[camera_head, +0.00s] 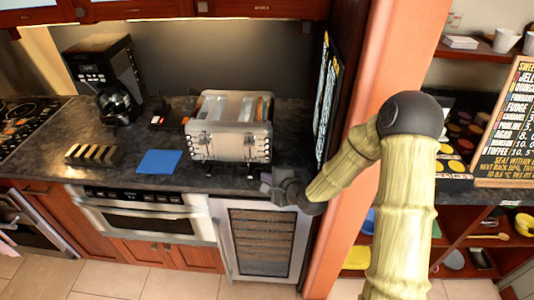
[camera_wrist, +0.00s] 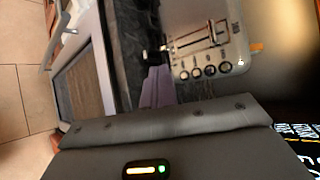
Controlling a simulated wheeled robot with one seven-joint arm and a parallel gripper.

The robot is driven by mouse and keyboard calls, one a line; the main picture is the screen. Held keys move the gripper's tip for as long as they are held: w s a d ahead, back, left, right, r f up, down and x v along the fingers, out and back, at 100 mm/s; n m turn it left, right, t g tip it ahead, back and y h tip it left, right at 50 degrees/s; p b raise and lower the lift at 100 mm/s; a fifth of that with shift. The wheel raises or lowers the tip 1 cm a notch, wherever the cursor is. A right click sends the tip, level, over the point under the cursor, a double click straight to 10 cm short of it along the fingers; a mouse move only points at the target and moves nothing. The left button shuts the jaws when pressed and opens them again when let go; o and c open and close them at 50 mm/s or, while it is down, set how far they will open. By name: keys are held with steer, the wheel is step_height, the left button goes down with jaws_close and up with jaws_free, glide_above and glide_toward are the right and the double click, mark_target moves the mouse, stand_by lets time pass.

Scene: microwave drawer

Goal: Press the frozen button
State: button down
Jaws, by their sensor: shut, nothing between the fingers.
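The silver toaster (camera_head: 228,135) stands on the dark counter, with bread slots on top and levers and small controls on its front. In the wrist view the toaster front (camera_wrist: 203,52) appears turned sideways, with a row of several round dark-rimmed buttons (camera_wrist: 210,72). The buttons' labels are too small to read, so I cannot tell which one is the frozen button. My gripper (camera_head: 266,183) is at the counter's front edge, just below the toaster's right front corner. Its fingers (camera_wrist: 157,78) are shut and empty, beside the row of buttons; contact cannot be made out.
A blue mat (camera_head: 159,162) and a slotted rack (camera_head: 94,154) lie left of the toaster. A coffee maker (camera_head: 107,82) stands behind them. An orange pillar (camera_head: 371,100) rises close to my arm on the right. The counter just left of the toaster is partly clear.

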steer(key=shift+w+d+p, duration=0.15)
steer(key=shift+w+p, duration=0.45)
steer(key=shift+w, duration=3.35)
steer(key=shift+w, duration=0.4)
steer(key=shift+w+p, duration=0.3)
steer(key=shift+w, duration=0.1)
steer(key=shift+s, duration=0.85)
steer(key=s, duration=0.5)
